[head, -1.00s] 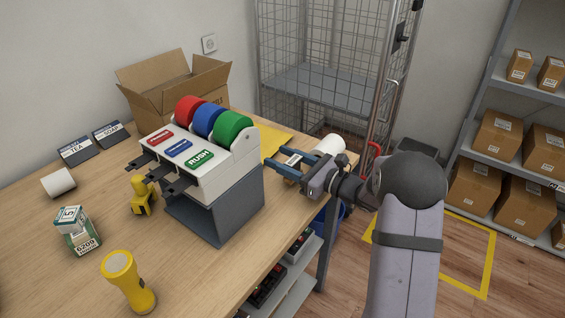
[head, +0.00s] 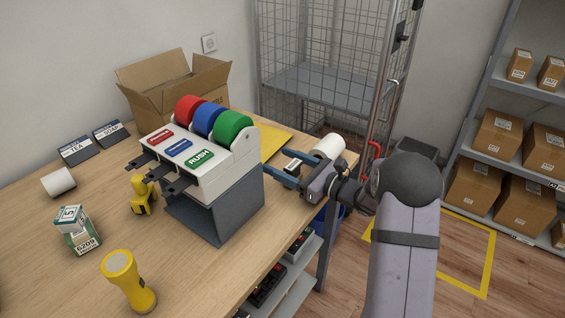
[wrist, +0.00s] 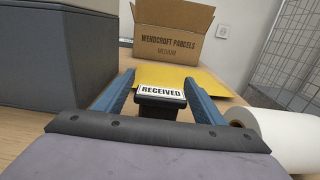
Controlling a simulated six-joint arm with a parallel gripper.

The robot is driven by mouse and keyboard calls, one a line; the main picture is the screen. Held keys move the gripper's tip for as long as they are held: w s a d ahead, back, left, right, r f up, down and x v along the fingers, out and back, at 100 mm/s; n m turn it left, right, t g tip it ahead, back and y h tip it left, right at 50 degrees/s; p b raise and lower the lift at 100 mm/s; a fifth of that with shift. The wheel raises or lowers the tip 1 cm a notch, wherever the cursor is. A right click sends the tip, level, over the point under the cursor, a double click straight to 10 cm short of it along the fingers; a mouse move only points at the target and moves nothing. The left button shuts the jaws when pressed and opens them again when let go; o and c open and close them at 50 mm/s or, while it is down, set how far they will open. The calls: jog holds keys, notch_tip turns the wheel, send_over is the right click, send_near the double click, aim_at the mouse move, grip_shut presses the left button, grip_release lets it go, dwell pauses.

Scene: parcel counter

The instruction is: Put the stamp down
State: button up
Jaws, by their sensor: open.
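The stamp (wrist: 160,101) is a small black block with a white "RECEIVED" label on top. In the wrist view it is upright between the two blue fingers of my gripper (wrist: 160,80), with a gap on each side. In the head view the stamp (head: 292,164) shows near the far right edge of the table, beside my gripper (head: 281,170). My gripper is open and low around the stamp. The stamp's base is hidden, so its contact with the table cannot be seen.
A yellow envelope (wrist: 180,78) lies just beyond the stamp. A white paper roll (wrist: 285,135) is close on the right. A grey stand with red, blue and green tape rolls (head: 214,205) is on the left. An open carton (wrist: 172,30) stands behind.

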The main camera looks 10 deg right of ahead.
jog(key=shift+s+d, duration=0.2)
jog(key=shift+d, duration=0.05)
jog(key=b+v, duration=0.2)
jog(key=v, duration=0.9)
jog(key=shift+s+d+r, duration=0.1)
jog(key=shift+s, duration=0.05)
